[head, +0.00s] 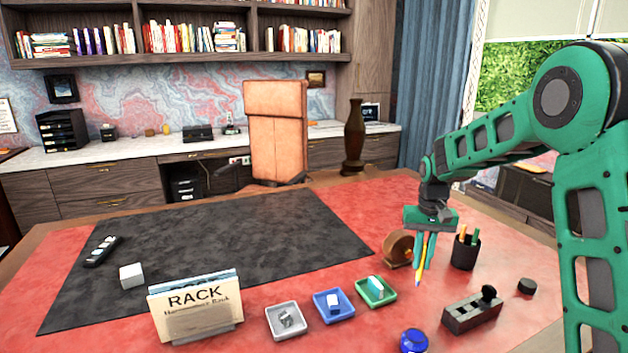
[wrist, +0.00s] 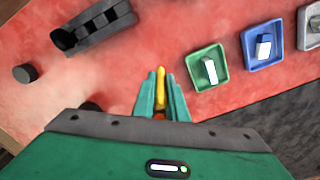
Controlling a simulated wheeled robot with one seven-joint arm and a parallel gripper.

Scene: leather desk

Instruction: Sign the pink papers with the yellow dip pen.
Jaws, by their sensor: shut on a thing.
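My gripper (head: 430,240) is shut on the yellow dip pen (head: 420,270) and holds it tip down above the red part of the desk. In the wrist view the yellow pen (wrist: 160,82) shows between the two green fingers (wrist: 161,103). I cannot make out any pink papers in either view. A cream holder lettered RACK (head: 195,313) stands at the front of the desk with bluish and white sheets in it. A round blue pot (head: 414,341) is at the front edge of the head view.
Grey (head: 270,331), blue (head: 322,311) and green (head: 364,294) trays each hold a small item. A pen cup (head: 465,253), a brown round wooden thing (head: 397,248), a dark block with a knob (head: 470,315) and a black cylinder (head: 526,286) are near my gripper. The black mat (head: 220,245) is mostly clear.

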